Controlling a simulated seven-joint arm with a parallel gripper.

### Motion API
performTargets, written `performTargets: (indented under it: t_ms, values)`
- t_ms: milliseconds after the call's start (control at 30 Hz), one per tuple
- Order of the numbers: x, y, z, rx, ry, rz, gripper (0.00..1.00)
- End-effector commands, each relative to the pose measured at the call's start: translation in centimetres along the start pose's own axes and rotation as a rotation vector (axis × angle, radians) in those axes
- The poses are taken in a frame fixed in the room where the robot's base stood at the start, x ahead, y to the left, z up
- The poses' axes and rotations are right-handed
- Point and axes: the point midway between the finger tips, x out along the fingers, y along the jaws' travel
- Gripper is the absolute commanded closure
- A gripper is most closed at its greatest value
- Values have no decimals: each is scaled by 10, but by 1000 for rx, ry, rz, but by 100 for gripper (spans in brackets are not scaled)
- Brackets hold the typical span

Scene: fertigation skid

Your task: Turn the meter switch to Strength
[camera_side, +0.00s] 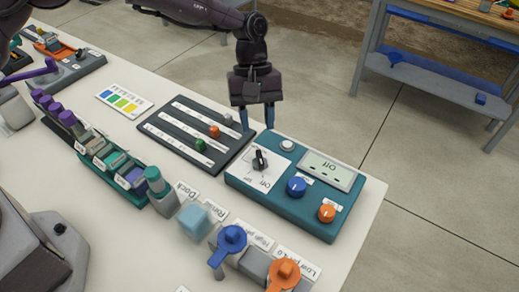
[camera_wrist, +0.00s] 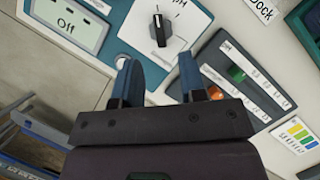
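The meter is a teal box (camera_side: 235,178) at the right front of the table, also in the wrist view (camera_wrist: 199,18). Its black rotary switch (camera_side: 260,160) stands on a white dial plate with an "Off" label; other dial labels are too small or cut off. The switch (camera_wrist: 160,30) has a pale pointer line toward the top of the wrist view. The meter's display (camera_side: 328,170) reads "Off". My gripper (camera_side: 255,118) is above and behind the meter's far edge, apart from the switch. Its blue fingers (camera_wrist: 158,68) are spread with nothing between them.
A white button (camera_side: 288,145), a blue knob (camera_side: 296,187) and an orange knob (camera_side: 327,213) are also on the meter. A dark slider panel (camera_side: 183,152) lies to its left. Blue and orange valve handles (camera_side: 231,238) (camera_side: 284,273) stand in front.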

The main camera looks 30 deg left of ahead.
Motion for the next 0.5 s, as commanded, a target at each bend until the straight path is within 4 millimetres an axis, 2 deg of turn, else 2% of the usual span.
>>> performTargets:
  t_ms: [33, 200, 333, 500]
  values:
    - [13, 0, 0, 0, -2, -3, 62]
    - [44, 0, 1, 2, -3, -3, 62]
    - [60, 0, 1, 3, -1, -1, 62]
    - [70, 0, 0, 2, 0, 0, 62]
